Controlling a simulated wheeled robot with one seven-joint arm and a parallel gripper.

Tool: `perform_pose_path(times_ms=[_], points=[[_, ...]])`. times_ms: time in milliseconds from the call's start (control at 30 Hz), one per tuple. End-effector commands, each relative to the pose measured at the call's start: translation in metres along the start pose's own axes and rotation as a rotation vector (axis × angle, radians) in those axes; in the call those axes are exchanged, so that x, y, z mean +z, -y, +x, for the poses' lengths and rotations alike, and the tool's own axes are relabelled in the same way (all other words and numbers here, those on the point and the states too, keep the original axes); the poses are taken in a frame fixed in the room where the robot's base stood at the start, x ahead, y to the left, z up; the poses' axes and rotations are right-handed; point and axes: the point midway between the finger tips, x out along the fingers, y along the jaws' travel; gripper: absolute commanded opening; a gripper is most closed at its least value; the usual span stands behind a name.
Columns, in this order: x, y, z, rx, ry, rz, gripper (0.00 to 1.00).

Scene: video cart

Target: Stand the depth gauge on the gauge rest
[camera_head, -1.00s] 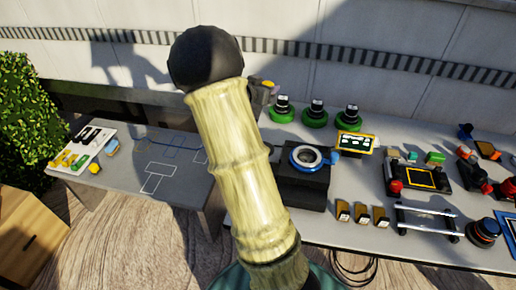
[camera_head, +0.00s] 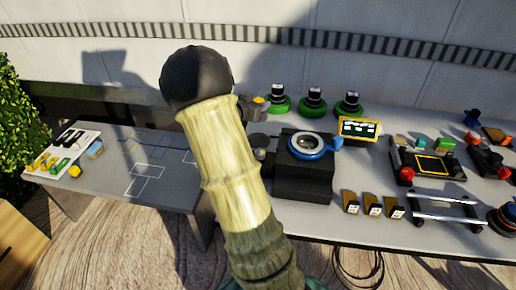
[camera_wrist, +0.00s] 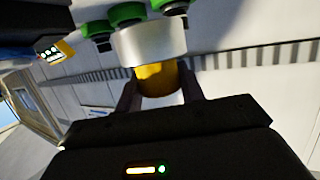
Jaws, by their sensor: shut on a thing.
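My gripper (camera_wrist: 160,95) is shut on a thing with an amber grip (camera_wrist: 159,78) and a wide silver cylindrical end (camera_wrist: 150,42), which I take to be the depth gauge. The silver end points away from the palm. In the head view my arm hides most of the gripper area. A small yellow-topped grey thing (camera_head: 261,102) shows just right of my arm; whether it is the held gauge is unclear. I cannot tell for sure which thing is the gauge rest. A black block with a silver and blue ring (camera_head: 312,146) and a dark round disc (camera_head: 257,141) stand right of my arm.
Several green-based knobs (camera_head: 312,105) stand along the back of the grey cart top (camera_head: 425,232). A yellow-framed display (camera_head: 359,129) and small orange-brown blocks (camera_head: 373,206) are near the black block. A lower side table (camera_head: 180,190) with outlined marks lies left, mostly clear.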

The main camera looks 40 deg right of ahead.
Motion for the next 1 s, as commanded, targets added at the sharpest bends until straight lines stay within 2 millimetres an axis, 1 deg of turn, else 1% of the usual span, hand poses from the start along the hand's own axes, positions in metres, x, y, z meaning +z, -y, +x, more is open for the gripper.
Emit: perform_pose_path(times_ms=[267,367,467,600,700,800,1000], points=[[-0.001,0.0,0.0,0.0,-0.001,0.001,0.1],[0.003,0.0,0.001,0.001,-0.001,-0.001,0.1],[0.015,-0.001,0.005,0.003,0.001,-0.003,0.1],[0.04,-0.001,0.013,0.003,0.002,-0.004,0.1],[0.055,0.0,0.017,0.001,0.001,-0.002,0.1],[0.06,0.0,0.019,0.001,0.0,0.0,0.1],[0.059,0.0,0.019,0.0,-0.001,0.001,0.1]])
